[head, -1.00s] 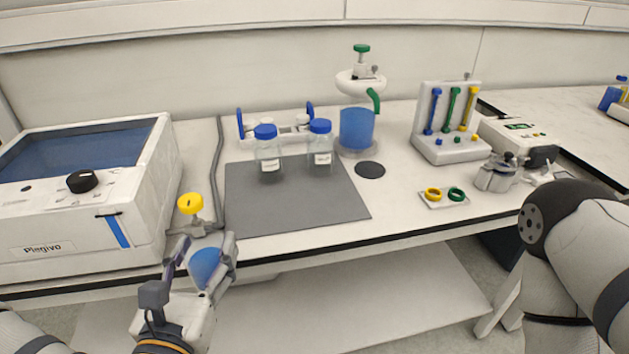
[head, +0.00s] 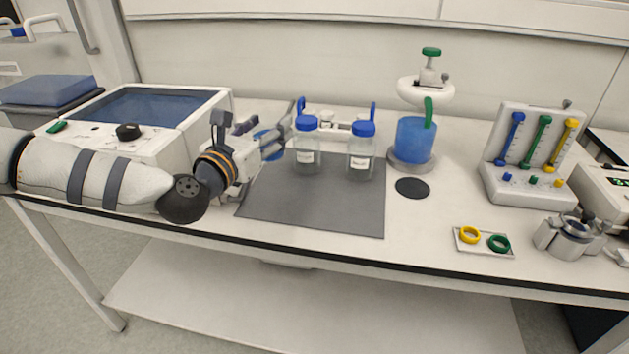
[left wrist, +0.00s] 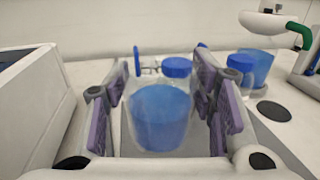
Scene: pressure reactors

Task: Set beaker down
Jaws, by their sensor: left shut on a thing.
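My left gripper (head: 268,139) is shut on the beaker (head: 267,146), a clear vessel with blue liquid. The gripper holds it beside the left bottle, over the back left part of the grey mat (head: 320,205). In the head view the fingers hide most of the beaker, and I cannot tell whether its base touches the surface. In the left wrist view the beaker (left wrist: 160,115) looks upright between the two purple-padded fingers. My right gripper is not in view.
Two blue-capped bottles (head: 307,155) (head: 361,160) stand at the back of the mat. A white device with a dark blue lid (head: 150,105) is left. A blue vessel (head: 415,138) stands on a stirrer right. The mat's front is clear.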

